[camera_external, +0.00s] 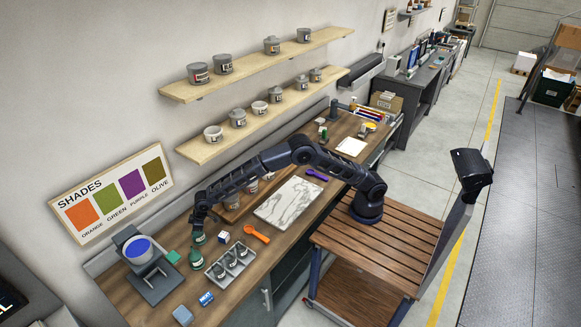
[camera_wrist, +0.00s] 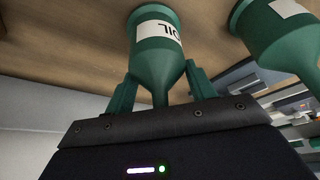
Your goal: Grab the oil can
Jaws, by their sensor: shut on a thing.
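The oil can (camera_wrist: 155,45) is a green, bottle-shaped can with a narrow neck and a white label reading OIL. In the wrist view it is between the two green fingers of my gripper (camera_wrist: 161,90), which is shut on its neck. In the external view my gripper (camera_external: 200,226) reaches down over the can (camera_external: 198,238) at the left part of the wooden workbench (camera_external: 180,294). I cannot tell whether the can touches the bench. A second green can (camera_external: 196,259) stands close by, nearer the camera; in the wrist view it is at the right (camera_wrist: 280,38).
A grey tray (camera_external: 216,276) with small jars, an orange tool (camera_external: 257,234) and a small box (camera_external: 223,237) lie to the right. A stand with a blue-filled container (camera_external: 137,249) is at the left. A marble slab (camera_external: 289,203) and shelves (camera_external: 240,139) are farther back.

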